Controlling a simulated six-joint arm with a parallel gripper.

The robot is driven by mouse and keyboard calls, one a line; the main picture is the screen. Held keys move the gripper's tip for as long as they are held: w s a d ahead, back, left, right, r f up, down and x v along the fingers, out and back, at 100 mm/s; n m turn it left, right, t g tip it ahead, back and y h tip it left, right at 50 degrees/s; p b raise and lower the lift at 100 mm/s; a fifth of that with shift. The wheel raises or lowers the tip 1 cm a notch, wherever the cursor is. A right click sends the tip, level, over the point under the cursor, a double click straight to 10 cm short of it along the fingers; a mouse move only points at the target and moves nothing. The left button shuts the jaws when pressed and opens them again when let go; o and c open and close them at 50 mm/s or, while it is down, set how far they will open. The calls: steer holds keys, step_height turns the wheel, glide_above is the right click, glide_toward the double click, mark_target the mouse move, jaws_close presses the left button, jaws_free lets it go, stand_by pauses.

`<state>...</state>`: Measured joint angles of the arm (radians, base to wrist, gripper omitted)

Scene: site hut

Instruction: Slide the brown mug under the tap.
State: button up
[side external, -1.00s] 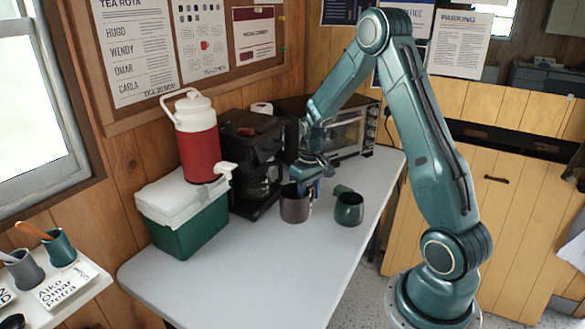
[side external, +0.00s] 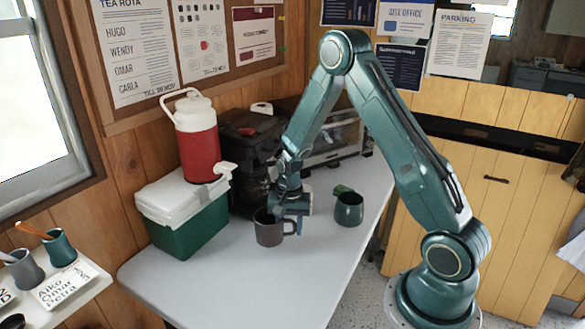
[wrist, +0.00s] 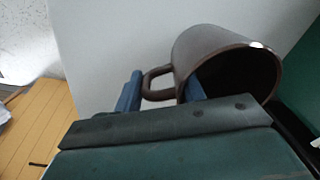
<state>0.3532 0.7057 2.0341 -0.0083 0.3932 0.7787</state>
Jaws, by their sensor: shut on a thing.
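The brown mug (side external: 268,231) stands upright on the white table, in front of the coffee maker. My gripper (side external: 290,212) comes down at its right side and is shut on its handle. In the wrist view the mug (wrist: 222,52) shows its dark opening, and its handle (wrist: 152,82) lies between my two blue fingers. The tap (side external: 224,170) is the white spout on the red drink cooler (side external: 198,145). It is up and to the left of the mug, which is not beneath it.
The red cooler stands on a green cool box (side external: 188,232) with a white lid. A dark coffee maker (side external: 245,160) is behind my gripper. A dark green mug (side external: 349,210) stands to the right. The table's front (side external: 225,290) is clear.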

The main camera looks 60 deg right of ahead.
mark_target(282, 236)
steer(key=shift+a+f, duration=0.1)
steer(key=shift+a, duration=0.05)
steer(key=shift+w+f, duration=0.15)
steer(key=shift+f, duration=0.05)
steer(key=shift+w+f, duration=0.5)
steer(key=shift+f, duration=0.4)
steer(key=shift+w+f, duration=0.45)
steer(key=shift+f, duration=0.45)
steer(key=shift+w+f, duration=0.2)
steer(key=shift+w, duration=4.25)
steer(key=shift+f, duration=0.25)
steer(key=o, duration=1.2)
steer(key=shift+o, duration=0.2)
steer(key=shift+r, duration=0.1)
